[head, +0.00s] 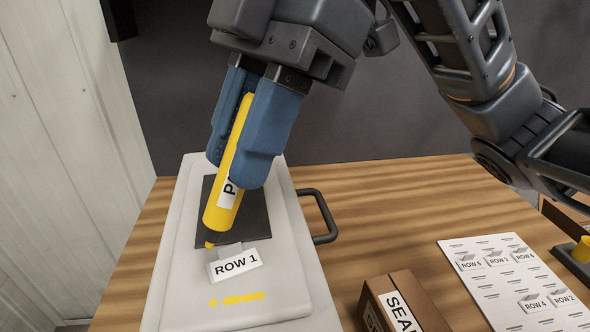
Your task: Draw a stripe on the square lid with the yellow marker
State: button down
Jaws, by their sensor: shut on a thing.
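My gripper (240,158) has blue fingers shut on the yellow marker (226,192). The marker is tilted, with its tip down and to the left. Its tip is over the pale lid (180,265), beside the near left edge of a dark square panel (258,222). I cannot tell whether the tip touches the surface. A white ROW 1 tag (236,263) stands on the lid just right of the tip. Short yellow marks (237,299) lie on the lid nearer to me. My fingers hide part of the dark panel.
A dark handle (326,215) sticks out at the lid's right side. A brown box marked SEA (402,303) and a white sheet with several row tags (480,281) are on the wooden table (390,205) to the right. A yellow-topped thing (582,250) is at the right edge.

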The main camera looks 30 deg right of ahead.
aim_at(240, 199)
jog(key=shift+a+b, duration=0.45)
jog(key=shift+b, duration=0.3)
jog(key=shift+f, duration=0.1)
notch_tip(240, 199, down, 5)
jog(key=b, duration=0.5)
jog(key=shift+f, duration=0.45)
jog(key=shift+f, duration=0.4)
dwell(0.7)
jog(key=shift+d+r, duration=0.1)
jog(key=shift+d, duration=0.15)
jog(key=shift+s+d+p, duration=0.3)
jog(key=shift+d+p, duration=0.15)
jog(key=shift+d, duration=0.25)
dwell(1.1)
jog(key=shift+s+d+p, duration=0.2)
jog(key=shift+d+p, duration=0.15)
jog(key=shift+d, duration=0.3)
jog(key=shift+s+d+p, duration=0.15)
jog(key=shift+d+p, duration=0.15)
jog(key=shift+d, duration=0.3)
dwell(1.5)
